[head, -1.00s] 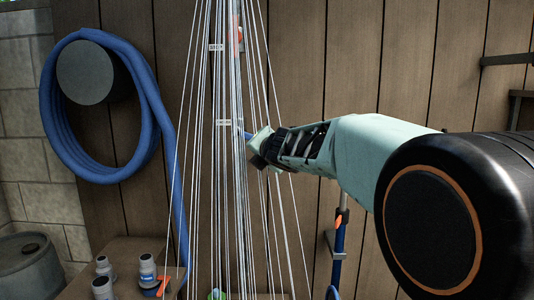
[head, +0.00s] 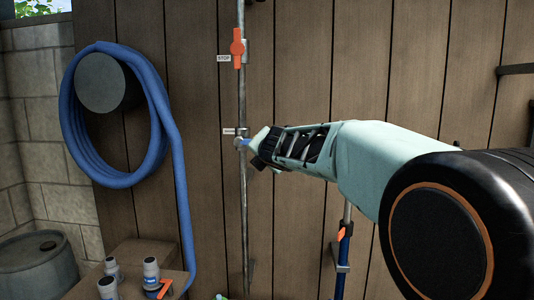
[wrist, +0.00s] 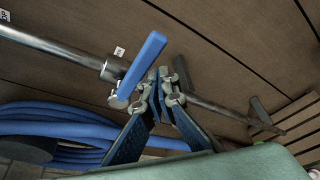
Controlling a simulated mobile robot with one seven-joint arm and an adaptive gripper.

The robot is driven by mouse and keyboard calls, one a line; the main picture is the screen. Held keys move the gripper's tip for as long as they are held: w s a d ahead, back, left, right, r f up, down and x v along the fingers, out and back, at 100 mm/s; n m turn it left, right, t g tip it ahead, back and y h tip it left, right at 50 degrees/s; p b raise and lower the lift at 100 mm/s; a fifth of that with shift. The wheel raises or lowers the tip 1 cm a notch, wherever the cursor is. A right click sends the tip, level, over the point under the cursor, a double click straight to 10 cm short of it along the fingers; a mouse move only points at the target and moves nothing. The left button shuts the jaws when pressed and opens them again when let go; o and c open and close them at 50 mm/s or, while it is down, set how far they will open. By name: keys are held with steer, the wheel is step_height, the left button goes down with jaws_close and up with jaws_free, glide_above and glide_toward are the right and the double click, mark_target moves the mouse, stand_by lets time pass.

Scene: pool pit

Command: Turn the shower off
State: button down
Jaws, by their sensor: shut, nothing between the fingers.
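A vertical metal shower pipe (head: 242,200) runs up the wooden wall. An orange lever (head: 238,48) sits on it beside a label reading STOP. Lower down is a valve with a blue lever, mostly hidden behind my gripper in the head view. In the wrist view the blue lever (wrist: 143,64) stands out at an angle across the pipe. My gripper (wrist: 162,82) is shut and empty, its fingertips right beside the blue lever; I cannot tell whether they touch. It also shows at the valve in the head view (head: 260,140). No water streams show.
A blue hose (head: 70,120) hangs coiled on a dark round holder (head: 104,83) at the left. Several small bottles (head: 150,268) stand on a wooden shelf (head: 140,250) below. A barrel (head: 40,262) is at the lower left. A blue-handled pole (head: 342,250) stands right of the pipe.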

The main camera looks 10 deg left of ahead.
steer(key=shift+d+r, duration=0.15)
steer(key=shift+r, duration=0.6)
step_height(320, 180, down, 6)
steer(key=b, duration=0.5)
steer(key=s+r+p, duration=0.1)
steer(key=s+r, duration=0.3)
steer(key=s, duration=0.5)
steer(key=shift+s, duration=0.25)
